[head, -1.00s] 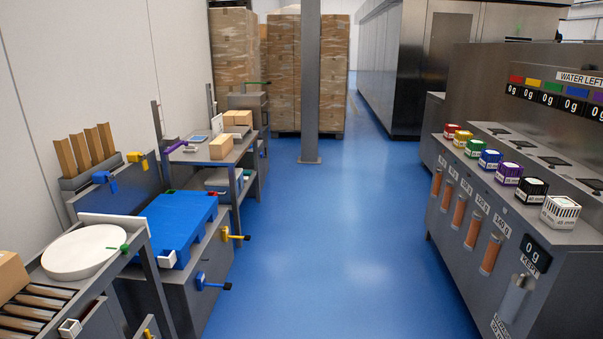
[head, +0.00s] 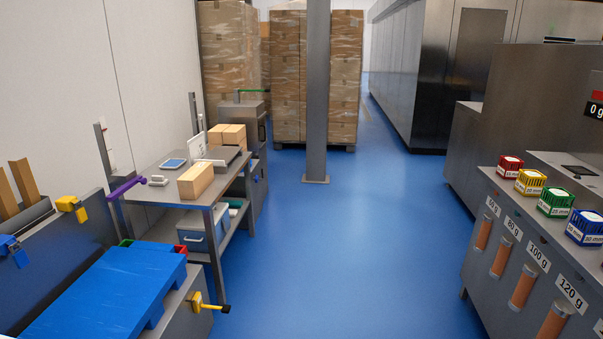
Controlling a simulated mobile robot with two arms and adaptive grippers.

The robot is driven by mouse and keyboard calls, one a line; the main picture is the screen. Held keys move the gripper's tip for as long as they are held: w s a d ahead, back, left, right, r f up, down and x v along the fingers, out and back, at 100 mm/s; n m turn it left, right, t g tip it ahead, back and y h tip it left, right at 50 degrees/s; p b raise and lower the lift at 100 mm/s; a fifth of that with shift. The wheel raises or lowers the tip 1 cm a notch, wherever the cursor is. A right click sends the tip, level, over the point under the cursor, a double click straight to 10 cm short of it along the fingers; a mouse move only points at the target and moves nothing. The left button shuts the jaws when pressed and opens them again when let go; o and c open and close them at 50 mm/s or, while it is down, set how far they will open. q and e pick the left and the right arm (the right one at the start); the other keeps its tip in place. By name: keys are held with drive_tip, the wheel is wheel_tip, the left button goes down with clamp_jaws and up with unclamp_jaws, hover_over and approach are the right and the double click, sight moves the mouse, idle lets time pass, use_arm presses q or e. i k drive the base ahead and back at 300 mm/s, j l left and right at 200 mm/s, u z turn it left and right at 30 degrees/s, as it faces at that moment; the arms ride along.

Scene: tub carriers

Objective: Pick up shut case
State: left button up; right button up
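A blue-grey case (head: 196,236) with a pale lid sits on the lower shelf of the grey table at left centre. Its lid looks shut, but it is too small to be certain. The tabletop and a table leg hide part of it. Neither of my grippers shows in the head view.
The grey table (head: 166,204) carries a cardboard box (head: 196,181), a tablet-like item and more boxes. A blue slab (head: 112,294) lies on the nearer left bench. A grey post (head: 317,95) stands ahead. Coloured cubes (head: 531,182) line the right counter. The blue floor between is clear.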

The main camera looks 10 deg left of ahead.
sight(191, 185)
drive_tip(key=i+u, duration=0.15)
drive_tip(key=i, duration=0.5)
drive_tip(key=i+u, duration=0.15)
drive_tip(key=i, duration=0.55)
drive_tip(key=i+l+u, duration=0.15)
drive_tip(key=i, duration=0.5)
